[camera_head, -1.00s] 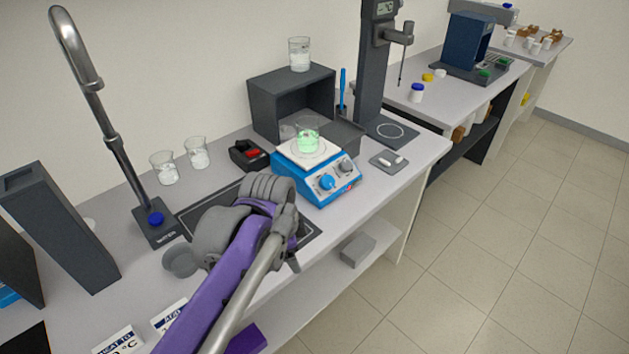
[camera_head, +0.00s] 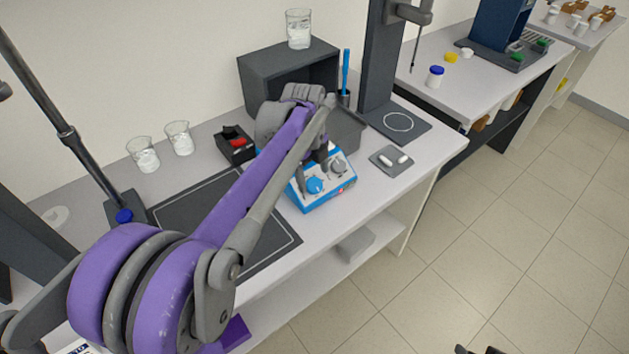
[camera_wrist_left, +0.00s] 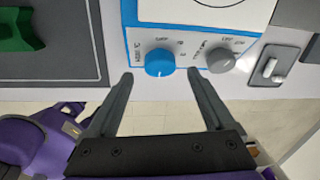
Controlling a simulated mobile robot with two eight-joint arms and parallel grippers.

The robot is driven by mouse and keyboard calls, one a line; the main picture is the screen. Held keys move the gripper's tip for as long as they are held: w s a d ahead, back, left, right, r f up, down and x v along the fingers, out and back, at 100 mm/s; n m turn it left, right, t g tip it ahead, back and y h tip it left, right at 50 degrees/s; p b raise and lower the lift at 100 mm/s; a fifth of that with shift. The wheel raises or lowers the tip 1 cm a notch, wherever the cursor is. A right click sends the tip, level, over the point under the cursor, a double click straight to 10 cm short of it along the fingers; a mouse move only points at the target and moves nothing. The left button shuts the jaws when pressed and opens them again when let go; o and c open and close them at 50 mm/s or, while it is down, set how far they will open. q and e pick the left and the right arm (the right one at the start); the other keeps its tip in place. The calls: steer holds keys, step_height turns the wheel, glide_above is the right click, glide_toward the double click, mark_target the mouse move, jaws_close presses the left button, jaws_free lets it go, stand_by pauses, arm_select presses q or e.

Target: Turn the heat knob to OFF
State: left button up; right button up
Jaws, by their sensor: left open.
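The blue-and-white hotplate (camera_head: 326,198) stands on the bench, partly hidden by my left arm in the head view. Its front panel carries a blue knob (camera_wrist_left: 159,62) and a grey knob (camera_wrist_left: 221,60). The panel lettering is too small to read surely, so I cannot tell which one is the heat knob. My left gripper (camera_wrist_left: 160,76) is open and empty. Its fingertips are apart on either side of the blue knob, slightly short of it in the wrist view. In the head view the left gripper (camera_head: 312,170) is over the panel, beside the blue knob (camera_head: 313,186).
A small tray with white bars (camera_head: 391,160) lies right of the hotplate. A dark mat (camera_head: 190,212) lies to its left, with a red-and-black item (camera_head: 235,144) behind. Beakers (camera_head: 178,138) stand at the back. Dark tips, possibly my right gripper, show at the bottom edge.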

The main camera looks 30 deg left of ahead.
mark_target(314, 185)
arm_select(q)
steer(key=shift+w+f, duration=0.2)
steer(key=shift+f, duration=1.25)
steer(key=shift+c, duration=0.3)
steer(key=c, duration=1.3)
